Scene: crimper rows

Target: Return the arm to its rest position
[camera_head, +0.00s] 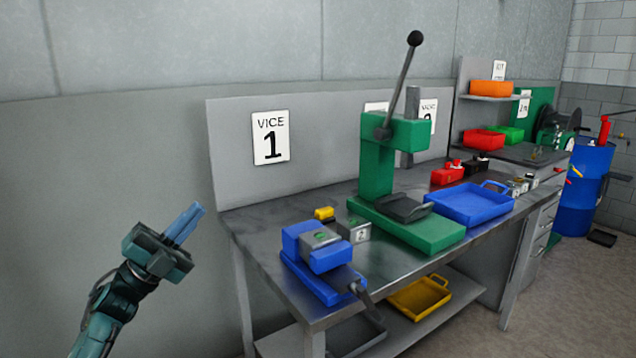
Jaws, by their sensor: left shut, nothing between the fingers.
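My left gripper (184,224) is in the lower left of the head view, at the end of my left arm (110,315). Its fingers are together, with nothing between them, and point up and to the right. It is in the open, left of the workbench (285,245) and touching nothing that I can see. My right gripper and right arm are not in view.
A blue vice (318,250) sits at the bench's near left corner. A green press (375,180) with a raised lever stands behind it, beside a blue tray (470,205). A yellow tray (420,297) lies on the lower shelf. A blue barrel (585,185) stands far right.

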